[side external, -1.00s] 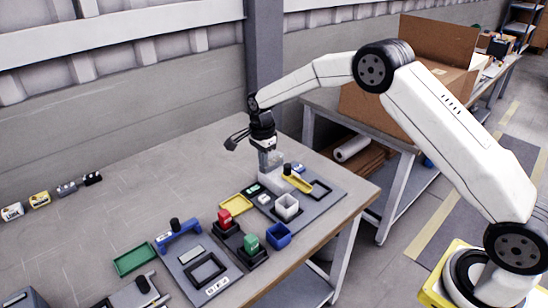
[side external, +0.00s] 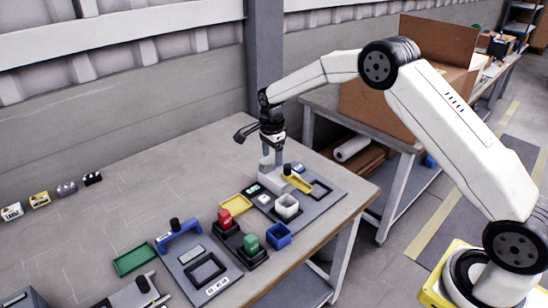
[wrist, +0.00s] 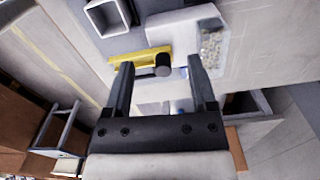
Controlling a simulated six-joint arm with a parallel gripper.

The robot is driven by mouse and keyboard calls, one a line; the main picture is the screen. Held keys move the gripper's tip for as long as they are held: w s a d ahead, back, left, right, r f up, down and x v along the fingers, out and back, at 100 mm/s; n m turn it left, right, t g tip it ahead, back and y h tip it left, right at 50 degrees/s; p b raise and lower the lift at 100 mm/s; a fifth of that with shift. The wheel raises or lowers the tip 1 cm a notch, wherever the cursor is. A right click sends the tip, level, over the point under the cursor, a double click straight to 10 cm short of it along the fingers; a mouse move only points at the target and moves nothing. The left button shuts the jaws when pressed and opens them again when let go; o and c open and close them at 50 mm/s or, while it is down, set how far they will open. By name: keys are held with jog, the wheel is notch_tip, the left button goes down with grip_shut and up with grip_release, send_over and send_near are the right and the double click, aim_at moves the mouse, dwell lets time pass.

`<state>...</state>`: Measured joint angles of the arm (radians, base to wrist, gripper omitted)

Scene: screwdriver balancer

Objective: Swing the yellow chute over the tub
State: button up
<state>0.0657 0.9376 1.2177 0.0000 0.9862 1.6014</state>
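The yellow chute (side external: 298,183) lies on the grey board beside a pale block (side external: 272,178), with an upright black knob (side external: 287,169) at its block end. The chute also shows in the wrist view (wrist: 138,57), where the knob (wrist: 163,66) appears between my fingers. A white open square tub (side external: 287,205) stands on the board, in front of the chute; its corner shows in the wrist view (wrist: 106,17). My gripper (side external: 272,158) points down above the block, near the knob. In the wrist view my gripper (wrist: 161,70) is open, its fingers apart with nothing held.
The pale block has an opening with speckled contents (wrist: 212,45). A blue cup (side external: 278,236), a yellow tray (side external: 236,205) and red (side external: 225,218) and green (side external: 251,242) items stand nearby. A second board with a blue bridge (side external: 178,236) lies left. The table's back left is mostly clear.

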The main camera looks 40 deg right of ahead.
aim_at(287, 166)
jog(key=shift+m, duration=0.9)
jog(key=d, duration=0.5)
jog(key=shift+s+d+r, duration=0.3)
jog(key=shift+s, duration=0.1)
jog(key=shift+f, duration=0.15)
jog(key=shift+f, duration=3.8)
grip_shut()
